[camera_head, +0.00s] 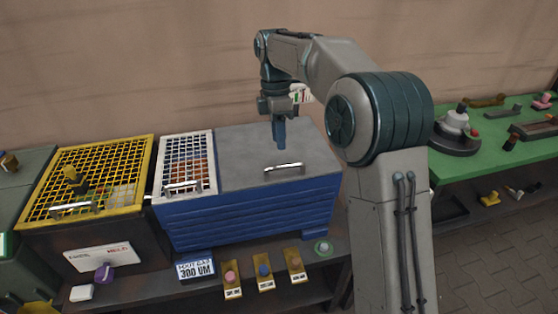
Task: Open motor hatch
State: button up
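A blue ribbed housing (250,216) stands in the middle of the bench. A flat grey hatch (240,160) with a silver bar handle (284,168) lies closed on its top right. A white-framed mesh lid (187,196), also with a handle, lies closed on its left part. I cannot tell for certain which lid is the motor hatch. My gripper (280,146) points down over the grey hatch, behind the handle and apart from it. Its fingers overlap in this view, so their opening is hidden. Nothing shows held in it.
A yellow mesh cover (90,178) on a dark box is at the left. Several small levers and knobs (263,270) line the shelf in front. A green table (500,145) with loose parts stands at the right. The wall is close behind the housing.

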jog(key=f, duration=0.3)
jog(key=s+f, duration=0.1)
jog(key=f, duration=0.2)
jog(key=shift+s+d+f, duration=0.15)
jog(key=shift+d+f, duration=0.05)
jog(key=shift+f, duration=0.05)
grip_shut()
